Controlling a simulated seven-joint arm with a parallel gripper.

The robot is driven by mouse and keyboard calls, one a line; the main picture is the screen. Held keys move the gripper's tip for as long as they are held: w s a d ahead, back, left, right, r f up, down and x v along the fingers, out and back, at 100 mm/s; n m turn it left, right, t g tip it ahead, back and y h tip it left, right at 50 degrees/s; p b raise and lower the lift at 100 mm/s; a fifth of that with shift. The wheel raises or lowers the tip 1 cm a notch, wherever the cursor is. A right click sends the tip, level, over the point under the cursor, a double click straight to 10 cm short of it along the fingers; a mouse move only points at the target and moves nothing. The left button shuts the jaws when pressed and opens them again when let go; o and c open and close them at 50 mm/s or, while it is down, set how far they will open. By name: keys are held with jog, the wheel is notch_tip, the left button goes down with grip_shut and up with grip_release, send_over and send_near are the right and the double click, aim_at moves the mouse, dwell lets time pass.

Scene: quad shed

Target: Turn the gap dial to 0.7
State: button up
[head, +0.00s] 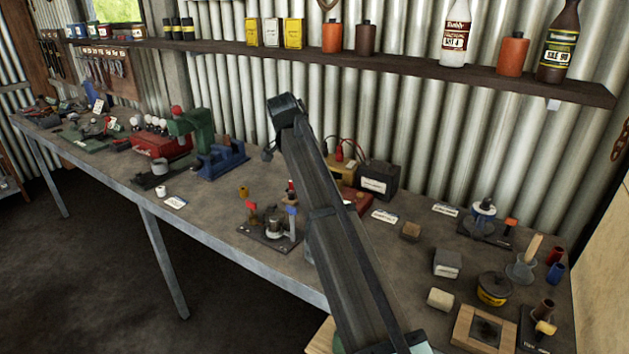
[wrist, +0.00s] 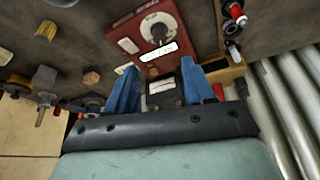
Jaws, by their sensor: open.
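A red box with a round pale dial face and a dark knob (wrist: 158,28) sits at the top middle of the wrist view; I take it as the gap dial. A small white label lies by its edge, too blurred to read surely, and the dial's setting is not legible. In the head view a red box (head: 357,201) shows partly behind my arm, its dial hidden. My gripper (wrist: 160,82) is open, with two blue fingers apart and nothing held. The dial lies beyond the fingertips, apart from them.
A black box with a white label (head: 379,180) and a yellow charger-like box stand behind the red box. A small fixture with red and blue parts (head: 270,228) is left of my arm. Tins, blocks and a mortar (head: 521,270) crowd the right. A shelf (head: 400,62) runs above.

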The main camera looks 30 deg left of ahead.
jog(key=shift+v, duration=0.8)
